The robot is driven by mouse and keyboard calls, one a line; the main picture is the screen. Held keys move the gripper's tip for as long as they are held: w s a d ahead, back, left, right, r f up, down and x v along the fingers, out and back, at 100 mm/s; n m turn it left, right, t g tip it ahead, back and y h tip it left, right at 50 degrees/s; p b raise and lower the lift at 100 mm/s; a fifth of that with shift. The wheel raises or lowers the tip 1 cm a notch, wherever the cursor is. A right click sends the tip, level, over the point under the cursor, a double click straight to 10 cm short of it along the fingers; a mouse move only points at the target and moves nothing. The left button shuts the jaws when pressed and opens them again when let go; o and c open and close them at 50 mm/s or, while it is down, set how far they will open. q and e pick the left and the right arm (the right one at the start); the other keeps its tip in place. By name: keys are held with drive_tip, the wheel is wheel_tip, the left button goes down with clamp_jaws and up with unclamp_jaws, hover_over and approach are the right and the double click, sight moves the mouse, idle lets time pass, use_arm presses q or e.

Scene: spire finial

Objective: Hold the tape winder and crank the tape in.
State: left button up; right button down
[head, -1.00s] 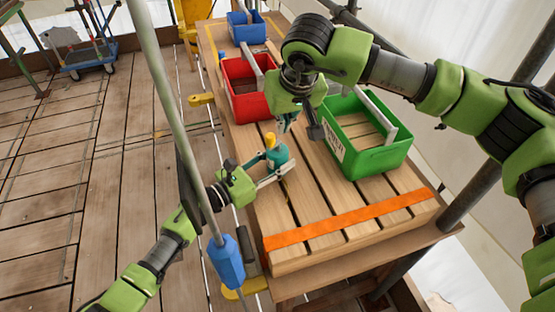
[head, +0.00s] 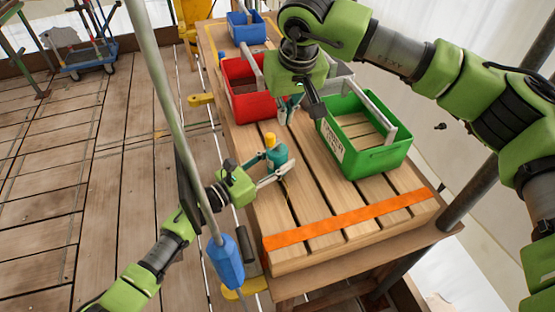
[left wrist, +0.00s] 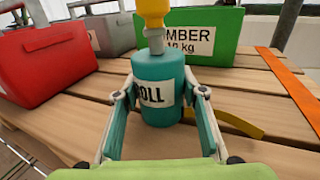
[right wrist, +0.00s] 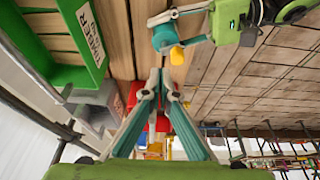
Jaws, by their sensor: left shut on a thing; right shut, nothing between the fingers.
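The tape winder (head: 278,157) is a teal cylinder with a yellow knob on top, upright on the slatted wooden table. In the left wrist view it (left wrist: 157,80) shows a white label reading "ROLL". My left gripper (head: 275,168) is shut around its sides. A yellow tape strip (left wrist: 232,122) runs out to the right of the winder in the left wrist view. My right gripper (head: 287,112) is shut and empty, above the table beyond the winder and apart from it. In the right wrist view its fingertips (right wrist: 159,80) are together, below the yellow knob (right wrist: 177,54).
A green bin (head: 385,158) stands right of the winder, a red bin (head: 236,69) behind it, and a grey bin (left wrist: 109,34) between them. A blue bin (head: 246,34) is farther back. An orange strap (head: 350,217) crosses the table's near end. A pole (head: 165,90) stands left.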

drive_tip(key=r+g, duration=0.1)
hover_over(280, 157)
drive_tip(key=d, duration=0.1)
drive_tip(key=s+x, duration=0.1)
drive_tip(key=x, duration=0.4)
drive_tip(key=shift+s+d+f, duration=0.35)
drive_tip(key=shift+f, duration=0.2)
drive_tip(key=shift+f, duration=0.1)
idle(1.0)
drive_tip(key=shift+s+x, duration=0.15)
drive_tip(key=shift+x, duration=0.55)
drive_tip(key=shift+s+x, duration=0.15)
drive_tip(key=shift+x, duration=0.55)
drive_tip(key=shift+w+a, duration=0.3)
drive_tip(key=shift+a, duration=0.2)
